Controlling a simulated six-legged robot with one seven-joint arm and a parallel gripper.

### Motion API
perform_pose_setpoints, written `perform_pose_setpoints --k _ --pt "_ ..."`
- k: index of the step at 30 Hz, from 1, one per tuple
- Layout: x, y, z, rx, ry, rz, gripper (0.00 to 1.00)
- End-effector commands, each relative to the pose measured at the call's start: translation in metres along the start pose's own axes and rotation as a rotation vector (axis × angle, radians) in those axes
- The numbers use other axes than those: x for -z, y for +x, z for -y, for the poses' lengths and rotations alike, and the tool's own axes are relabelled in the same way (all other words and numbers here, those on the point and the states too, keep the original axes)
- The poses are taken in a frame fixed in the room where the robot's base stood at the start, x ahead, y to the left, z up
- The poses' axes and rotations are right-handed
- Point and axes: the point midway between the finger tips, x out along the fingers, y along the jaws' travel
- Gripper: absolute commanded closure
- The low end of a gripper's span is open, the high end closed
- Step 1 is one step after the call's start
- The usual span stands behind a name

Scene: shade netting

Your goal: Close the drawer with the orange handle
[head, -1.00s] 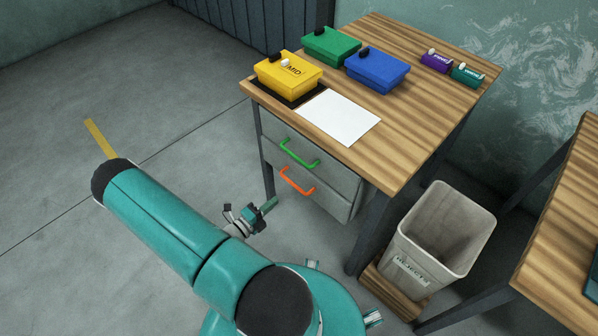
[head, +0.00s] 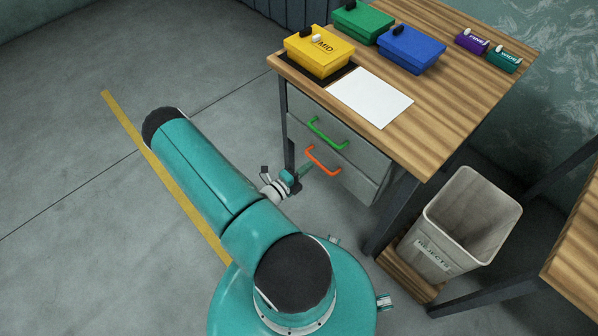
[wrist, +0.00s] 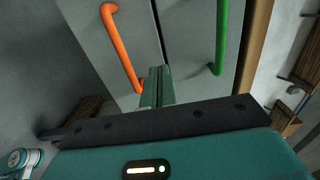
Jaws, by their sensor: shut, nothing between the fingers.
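The drawer with the orange handle (head: 324,168) is the lower of two grey drawers under the wooden workbench; its front (head: 356,184) looks close to flush with the upper one, and I cannot tell how far out it stands. The orange handle also shows in the wrist view (wrist: 117,45). My gripper (head: 306,168) is shut and empty, just in front of the lower drawer by the left end of the orange handle. In the wrist view its fingers (wrist: 157,72) point at the drawer fronts, right of the orange handle's near end. Contact is unclear.
A green handle (head: 325,138) marks the upper drawer. Yellow (head: 318,55), green (head: 362,22) and blue (head: 411,50) boxes and a white sheet (head: 371,97) lie on the bench. A reject bin (head: 437,259) stands at right. Floor at left is clear.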

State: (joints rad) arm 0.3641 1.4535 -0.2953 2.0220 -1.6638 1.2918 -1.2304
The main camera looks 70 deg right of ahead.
Motion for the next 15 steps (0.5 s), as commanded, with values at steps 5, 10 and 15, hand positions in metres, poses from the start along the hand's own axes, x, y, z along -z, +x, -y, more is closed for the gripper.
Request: perform_pose_setpoints --k 5,10,15 --pt "0.000 0.037 0.000 0.000 0.002 -0.005 1.00" --pt "-0.001 0.066 0.001 0.002 0.003 -0.006 1.00" --pt "-0.002 0.079 0.000 0.001 0.002 -0.004 1.00"
